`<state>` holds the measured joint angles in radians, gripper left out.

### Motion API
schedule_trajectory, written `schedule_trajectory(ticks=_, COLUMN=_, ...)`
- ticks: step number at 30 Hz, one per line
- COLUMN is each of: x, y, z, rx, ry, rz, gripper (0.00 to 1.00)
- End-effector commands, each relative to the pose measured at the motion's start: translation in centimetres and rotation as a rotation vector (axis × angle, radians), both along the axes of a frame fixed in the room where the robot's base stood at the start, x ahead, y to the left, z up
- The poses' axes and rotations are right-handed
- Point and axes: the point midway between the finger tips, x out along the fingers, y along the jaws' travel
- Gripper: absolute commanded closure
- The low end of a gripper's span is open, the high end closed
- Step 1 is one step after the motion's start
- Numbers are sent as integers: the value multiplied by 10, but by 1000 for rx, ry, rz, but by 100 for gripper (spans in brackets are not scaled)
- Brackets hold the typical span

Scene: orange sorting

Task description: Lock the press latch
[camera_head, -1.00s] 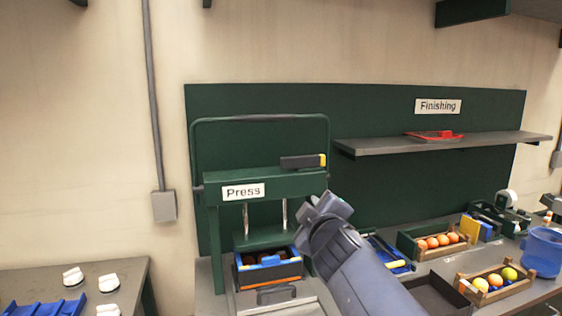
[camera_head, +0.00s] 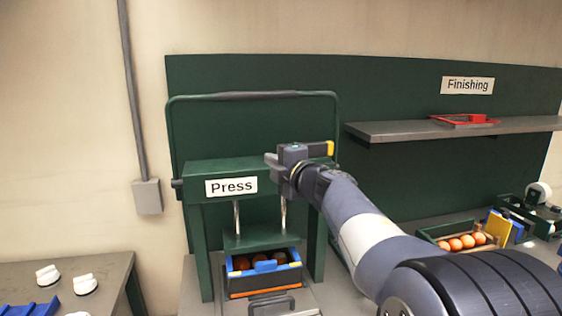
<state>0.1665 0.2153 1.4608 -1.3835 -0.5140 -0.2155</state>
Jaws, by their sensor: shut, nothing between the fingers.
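The green press (camera_head: 195,208) stands on the bench with a white "Press" label on its crossbeam. Its dark latch bar with a yellow end (camera_head: 330,148) lies on top of the beam at the right, and my gripper hides most of it. My gripper (camera_head: 272,160) is shut and empty, in front of the beam's top right part, overlapping the latch in the picture. I cannot tell whether it touches the latch. The press handle (camera_head: 258,96) is a raised hoop above the beam. A crate with a blue rim (camera_head: 293,268) holds dark round things under the press plate.
The grey shelf (camera_head: 400,131) at right carries a red tray (camera_head: 465,120). A box of oranges (camera_head: 437,234) and a yellow and blue item (camera_head: 500,225) stand on the bench at right. A side table (camera_head: 115,270) with white knobbed things is at lower left.

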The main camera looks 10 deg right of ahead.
Motion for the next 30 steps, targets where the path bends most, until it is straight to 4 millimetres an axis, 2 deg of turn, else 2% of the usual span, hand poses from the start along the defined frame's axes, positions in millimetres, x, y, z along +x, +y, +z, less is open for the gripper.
schedule_trajectory(ticks=3, x=22, y=8, z=1, rx=1, ry=1, rz=2, gripper=100)
schedule_trajectory(ticks=9, x=54, y=19, z=1, rx=2, ry=2, rz=1, gripper=100)
schedule_trajectory(ticks=12, x=53, y=0, z=2, rx=1, ry=0, rz=-6, gripper=100)
schedule_trajectory(ticks=18, x=53, y=-18, z=1, rx=1, ry=0, rz=-2, gripper=100)
schedule_trajectory(ticks=30, x=52, y=-22, z=0, rx=1, ry=0, rz=-1, gripper=100)
